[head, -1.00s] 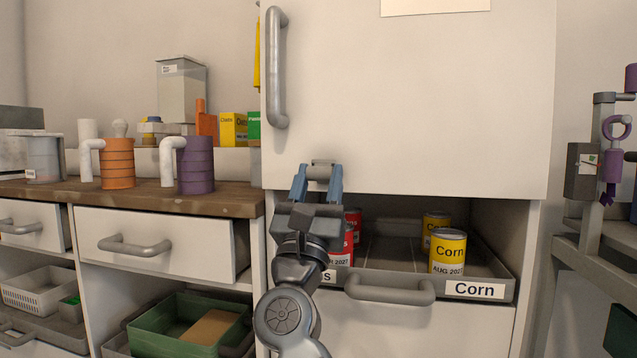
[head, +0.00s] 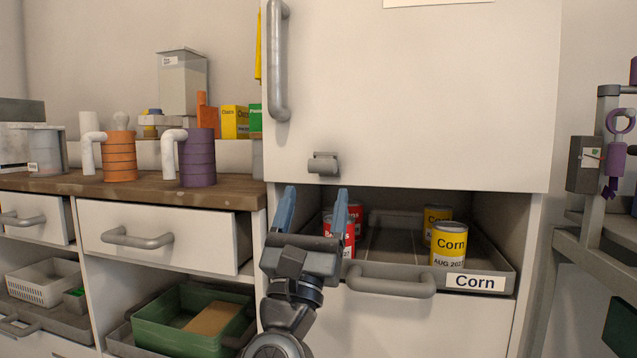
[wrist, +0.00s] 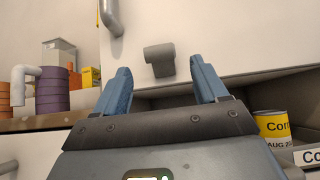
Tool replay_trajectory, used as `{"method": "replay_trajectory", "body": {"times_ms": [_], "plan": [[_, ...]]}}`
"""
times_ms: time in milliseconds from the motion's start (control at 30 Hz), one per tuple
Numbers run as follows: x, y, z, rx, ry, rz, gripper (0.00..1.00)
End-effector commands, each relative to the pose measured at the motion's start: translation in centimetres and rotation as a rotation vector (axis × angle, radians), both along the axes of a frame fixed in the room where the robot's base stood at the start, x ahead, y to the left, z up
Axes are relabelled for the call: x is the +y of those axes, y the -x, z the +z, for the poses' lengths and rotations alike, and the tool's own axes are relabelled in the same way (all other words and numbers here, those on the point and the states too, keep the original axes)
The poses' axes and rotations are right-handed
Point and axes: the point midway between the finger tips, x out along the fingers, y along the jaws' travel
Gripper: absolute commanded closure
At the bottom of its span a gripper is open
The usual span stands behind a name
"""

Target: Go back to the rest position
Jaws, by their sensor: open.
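My gripper (head: 312,212) is open and empty, its two blue fingers pointing up in front of the cabinet. In the head view it stands below a small grey latch knob (head: 323,164) on the white upper door (head: 410,110). The knob also shows in the wrist view (wrist: 160,59), beyond and between the open fingers (wrist: 160,85), apart from them. Behind the gripper, the lower rack drawer (head: 500,270) is pulled out a little, and my right finger partly covers a red can (head: 349,238) in it.
Yellow corn cans (head: 449,245) stand in the drawer, which has a grey handle (head: 390,282). A wooden counter (head: 120,188) at left holds an orange mug (head: 120,158) and a purple mug (head: 198,160). A grey rack (head: 590,230) stands at right.

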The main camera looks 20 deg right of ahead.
Motion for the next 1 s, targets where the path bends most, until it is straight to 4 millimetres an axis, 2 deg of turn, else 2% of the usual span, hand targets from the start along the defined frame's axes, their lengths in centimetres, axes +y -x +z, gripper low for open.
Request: {"method": "replay_trajectory", "body": {"times_ms": [200, 733, 867, 1000], "plan": [[0.8, 1.1, -1.3, 0.000, 0.000, 0.000, 0.28], [0.7, 1.4, -1.9, 0.012, 0.016, -0.010, 0.28], [0.2, 2.7, -4.4, 0.077, 0.115, -0.072, 0.28], [-0.8, 5.7, -9.0, 0.208, 0.322, -0.195, 0.28]]}}
